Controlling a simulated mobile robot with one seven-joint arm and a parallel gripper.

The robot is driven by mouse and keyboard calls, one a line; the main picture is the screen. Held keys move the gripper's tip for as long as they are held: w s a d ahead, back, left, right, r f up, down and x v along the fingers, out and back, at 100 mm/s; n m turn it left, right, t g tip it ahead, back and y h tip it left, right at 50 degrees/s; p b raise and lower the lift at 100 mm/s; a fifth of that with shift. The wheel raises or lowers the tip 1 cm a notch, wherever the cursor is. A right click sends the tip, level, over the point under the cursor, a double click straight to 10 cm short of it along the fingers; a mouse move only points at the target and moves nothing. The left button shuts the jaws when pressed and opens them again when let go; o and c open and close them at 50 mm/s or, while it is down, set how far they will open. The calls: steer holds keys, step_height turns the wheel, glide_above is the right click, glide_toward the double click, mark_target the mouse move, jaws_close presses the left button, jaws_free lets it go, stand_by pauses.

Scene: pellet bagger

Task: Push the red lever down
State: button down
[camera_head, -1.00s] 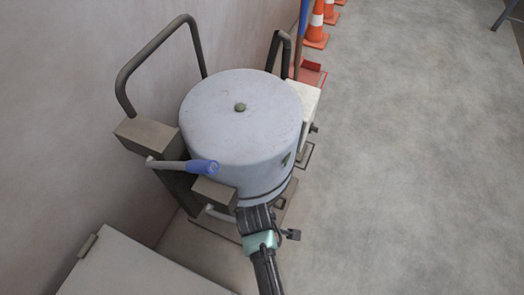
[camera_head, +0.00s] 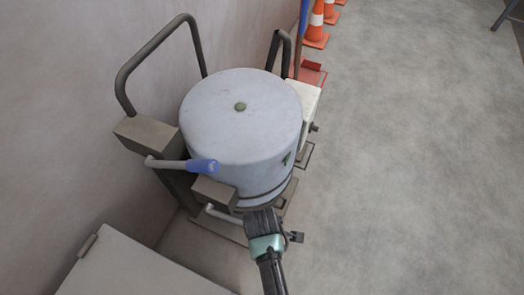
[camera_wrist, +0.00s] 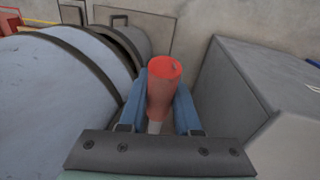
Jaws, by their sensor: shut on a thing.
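The red lever's handle (camera_wrist: 164,90) sits between the two blue fingers of my gripper (camera_wrist: 160,98) in the wrist view, and the gripper is shut on it. A short pale part of the lever shows below the red. In the head view my gripper (camera_head: 264,222) is in front of the pellet bagger's lower body, and its wrist hides the red handle. A pale lever shaft (camera_head: 223,215) runs from under a brown box toward my gripper. The bagger's grey drum (camera_head: 240,130) stands behind.
A second lever with a blue handle (camera_head: 203,166) sticks out on the bagger's left, above a brown box (camera_head: 215,192). A grey cabinet (camera_head: 135,270) stands at the lower left. Orange cones (camera_head: 316,25) stand at the back. The floor (camera_head: 410,150) at the right is clear.

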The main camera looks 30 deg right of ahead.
steer(key=shift+w+d+f+t+y+b, duration=0.1)
steer(key=shift+f+t+y+b, duration=0.45)
steer(key=shift+f+t+b, duration=0.65)
steer(key=shift+d+f+t+y+b, duration=0.1)
steer(key=shift+f+t+y+b, duration=0.6)
steer(key=shift+f, duration=0.9)
steer(key=shift+g, duration=0.3)
steer(key=c, duration=0.6)
jaws_free()
steer(key=shift+f, duration=0.15)
steer(key=shift+a, duration=0.1)
steer(key=shift+r, duration=0.2)
steer(key=p+v, duration=0.3)
steer(key=v, duration=0.9)
steer(key=shift+r, duration=0.4)
steer(key=shift+a, duration=0.1)
